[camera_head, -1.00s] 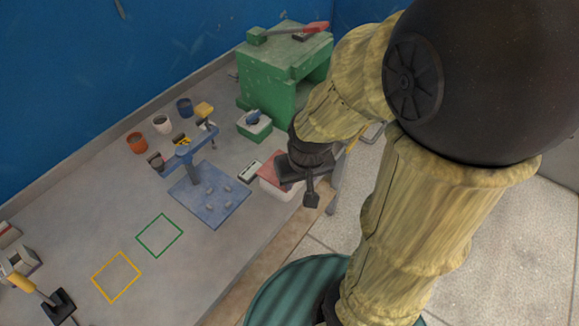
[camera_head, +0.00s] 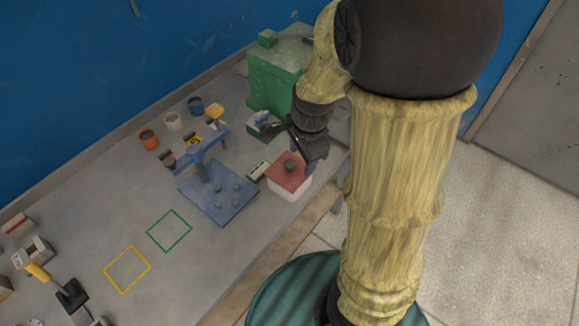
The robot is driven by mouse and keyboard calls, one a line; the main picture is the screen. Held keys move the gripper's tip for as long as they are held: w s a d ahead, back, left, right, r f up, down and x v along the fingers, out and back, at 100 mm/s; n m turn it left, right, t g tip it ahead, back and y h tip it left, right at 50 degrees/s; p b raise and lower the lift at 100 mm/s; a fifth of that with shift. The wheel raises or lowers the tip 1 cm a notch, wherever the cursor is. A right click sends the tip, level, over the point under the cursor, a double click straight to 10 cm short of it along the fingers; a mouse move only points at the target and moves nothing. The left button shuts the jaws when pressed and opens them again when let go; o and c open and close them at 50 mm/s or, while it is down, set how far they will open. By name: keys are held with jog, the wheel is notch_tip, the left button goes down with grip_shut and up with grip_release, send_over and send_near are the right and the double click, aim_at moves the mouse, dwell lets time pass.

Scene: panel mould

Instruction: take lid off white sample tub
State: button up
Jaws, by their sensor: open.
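The white sample tub (camera_head: 288,193) stands near the right front edge of the grey bench. Its red lid (camera_head: 281,176) sits on top, with a dark round knob (camera_head: 290,166) in the middle. My gripper (camera_head: 297,148) is open and empty, just behind the lid and knob in the picture. Its dark fingers are partly lost against the dark wrist, and I cannot tell its exact height above the lid. The back right corner of the tub is partly covered by my arm.
A blue stand on a pegged base (camera_head: 217,205) is left of the tub, with a small white-and-dark block (camera_head: 257,171) between. A green housing (camera_head: 272,82) stands behind. Green (camera_head: 169,231) and yellow (camera_head: 127,269) outlines mark bare bench at front left.

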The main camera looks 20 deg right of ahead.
jog(key=w+r+m+p, duration=0.2)
jog(key=w+m, duration=0.5)
jog(key=m, duration=1)
jog(key=shift+r+m+p, duration=0.4)
jog(key=shift+r, duration=0.4)
send_near(289, 163)
jog(key=f, duration=0.2)
jog(key=w+f, duration=0.1)
jog(key=f, duration=0.2)
jog(key=shift+w+d+b, duration=0.15)
jog(key=shift+b, duration=0.25)
jog(key=shift+w+a+f+p, duration=0.1)
jog(key=shift+a+f+p, duration=0.05)
jog(key=shift+f, duration=1.15)
jog(key=shift+w+a+f+p, duration=0.1)
jog(key=shift+f+p, duration=0.05)
jog(key=shift+f, duration=1.15)
